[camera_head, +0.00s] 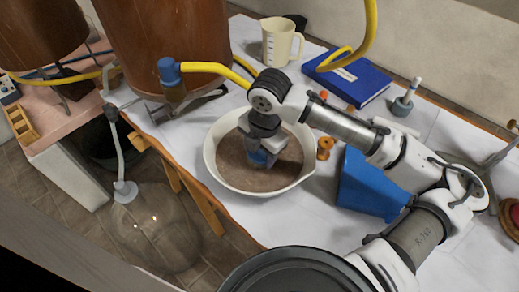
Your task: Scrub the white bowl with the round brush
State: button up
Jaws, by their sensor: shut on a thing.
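The white bowl (213,158) stands on the white-covered table, left of the picture's middle. Its inside is brown over the bottom and part of the walls. My gripper (262,160) reaches down into the bowl from above, pointing at its bottom.
A blue box (370,187) stands close to the bowl's right, with orange pieces (325,148) between them. A measuring jug (280,42), a blue book (348,80) and a small grey holder (402,106) are behind. A copper vessel (165,40) with yellow hose stands at back left. A glass flask (155,230) is front left.

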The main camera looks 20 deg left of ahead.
jog(key=shift+f+b, duration=0.45)
jog(key=shift+f, duration=0.2)
dwell(0.5)
